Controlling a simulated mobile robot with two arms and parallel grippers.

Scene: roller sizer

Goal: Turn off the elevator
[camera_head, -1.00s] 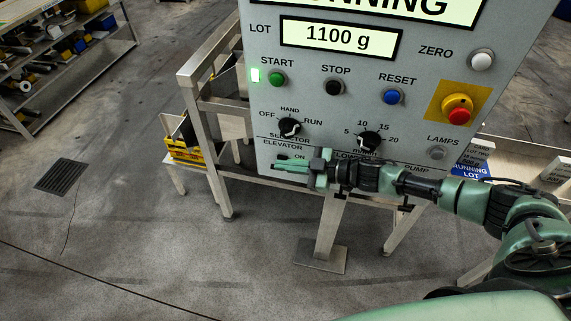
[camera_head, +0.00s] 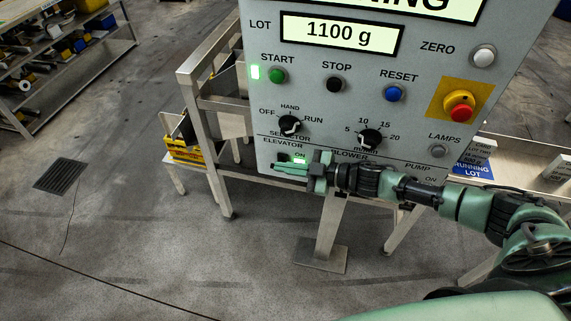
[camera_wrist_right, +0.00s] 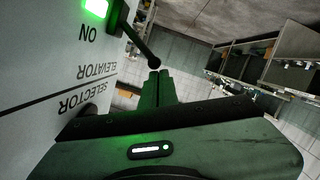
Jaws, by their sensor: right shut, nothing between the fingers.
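The grey control panel (camera_head: 320,105) fills the upper middle of the head view. The ELEVATOR label (camera_head: 283,143) is at its lower left, with ON beside it. In the right wrist view, the elevator's dark lever (camera_wrist_right: 137,42) sticks out from the panel beside a lit green lamp (camera_wrist_right: 97,7). My right gripper (camera_head: 275,168) is shut and empty in front of the elevator section and hides part of it. In the wrist view its fingertips (camera_wrist_right: 157,74) are close to the lever's round end; I cannot tell whether they touch. My left gripper is not in view.
The selector knob (camera_head: 289,126) and another knob (camera_head: 370,139) sit just above my right arm. The red emergency button (camera_head: 459,106) is at the panel's right. BLOWER and PUMP sections lie beside the elevator. A metal frame (camera_head: 200,125) stands left; the floor at left is open.

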